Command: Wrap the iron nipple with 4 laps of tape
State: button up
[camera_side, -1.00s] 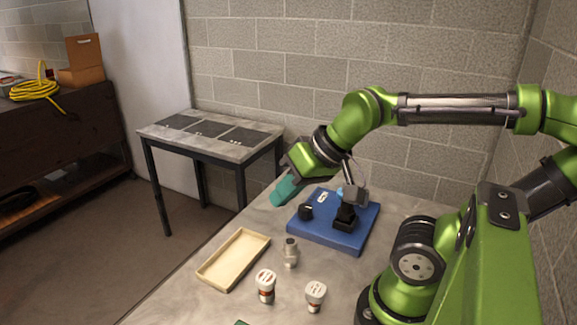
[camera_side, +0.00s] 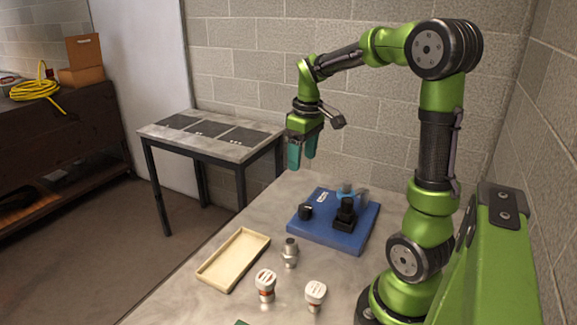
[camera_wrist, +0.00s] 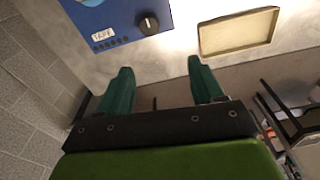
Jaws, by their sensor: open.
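A grey metal fitting that looks like the iron nipple (camera_side: 290,253) stands upright on the table, right of the tray, in the side view. Behind it lies a blue board (camera_side: 333,236) with a black knob (camera_side: 305,212), a white label and a black holder (camera_side: 345,213). A translucent light-blue part (camera_side: 347,189) is at the holder's top; I cannot tell whether it is the tape. My gripper (camera_side: 302,158) hangs above the table's far side, beyond the board, fingers down, open and empty. In the wrist view its fingers (camera_wrist: 160,70) are apart; the board (camera_wrist: 108,18) and knob (camera_wrist: 148,23) show ahead.
A shallow cream tray (camera_side: 234,259) lies left of the fitting and shows in the wrist view (camera_wrist: 240,51). Two white-topped pieces (camera_side: 265,285) (camera_side: 315,296) stand near the table's front. A grey side table (camera_side: 210,135) stands behind, against the block wall.

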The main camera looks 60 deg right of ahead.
aim_at(305, 206)
jog(key=f+n, duration=0.1)
jog(key=f, duration=0.4)
jog(key=d+f+n, duration=0.1)
jog(key=f, duration=0.4)
jog(key=d+f+n+g, duration=0.1)
jog(key=f+n, duration=0.1)
jog(key=f, duration=0.3)
jog(key=shift+f, duration=0.4)
jog(key=c, duration=1.1)
jog(key=shift+o, duration=0.2)
